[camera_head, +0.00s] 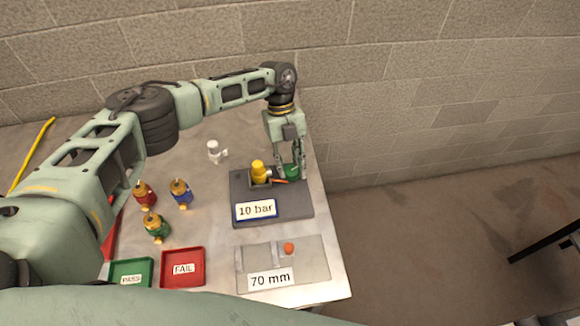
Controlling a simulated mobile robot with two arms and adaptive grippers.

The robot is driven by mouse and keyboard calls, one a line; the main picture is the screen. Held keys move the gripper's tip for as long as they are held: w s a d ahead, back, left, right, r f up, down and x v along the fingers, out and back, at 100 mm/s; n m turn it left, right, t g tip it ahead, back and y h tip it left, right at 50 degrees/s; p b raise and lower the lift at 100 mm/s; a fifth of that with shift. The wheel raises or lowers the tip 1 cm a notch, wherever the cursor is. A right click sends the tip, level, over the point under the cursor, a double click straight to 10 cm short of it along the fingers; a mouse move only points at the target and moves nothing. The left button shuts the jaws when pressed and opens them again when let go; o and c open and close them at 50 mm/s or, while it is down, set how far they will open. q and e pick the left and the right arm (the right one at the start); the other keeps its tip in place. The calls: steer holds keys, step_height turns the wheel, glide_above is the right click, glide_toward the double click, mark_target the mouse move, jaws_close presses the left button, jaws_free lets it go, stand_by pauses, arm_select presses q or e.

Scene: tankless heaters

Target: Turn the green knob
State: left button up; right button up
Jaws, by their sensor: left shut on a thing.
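The green knob (291,170) is at the right back of a dark grey block (297,205) labelled "10 bar", beside a yellow-topped fitting (259,172). My left gripper (290,168) comes down from above and is shut on the green knob, one finger on each side. The fingers hide part of the knob, so its turn angle cannot be told. A small orange piece (279,181) lies between the fitting and the knob. My right gripper is not in view.
Several brass fittings with red, blue and green parts, such as the red one (145,194), stand on the left. A green PASS tray (145,263), a red FAIL tray (199,280) and a "70 mm" plate (318,267) lie in front. A white fitting (214,151) stands behind. The table ends on the right.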

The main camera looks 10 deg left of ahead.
arm_select(q)
steer(key=m+y+b, duration=0.1)
steer(key=m+b, duration=0.1)
steer(key=b, duration=0.1)
steer(key=m+y+b, duration=0.1)
steer(key=m+b, duration=0.2)
steer(key=b, duration=0.1)
steer(key=m+y+b, duration=0.1)
steer(key=m+b, duration=0.1)
steer(key=b, duration=0.2)
steer(key=shift+w+f+m+g, duration=0.2)
steer(key=shift+f+m+g, duration=0.1)
steer(key=shift+d+r+m+y+b, duration=0.1)
steer(key=shift+r+m+y+b, duration=0.2)
steer(key=shift+m+b, duration=0.5)
steer(key=shift+d+r+m+y+b, duration=0.1)
steer(key=shift+m+y+b, duration=0.4)
steer(key=shift+m, duration=0.4)
steer(key=shift+a, duration=0.1)
steer(key=o, duration=0.7)
steer(key=shift+w, duration=0.1)
steer(key=o, duration=0.3)
steer(key=shift+a, duration=0.1)
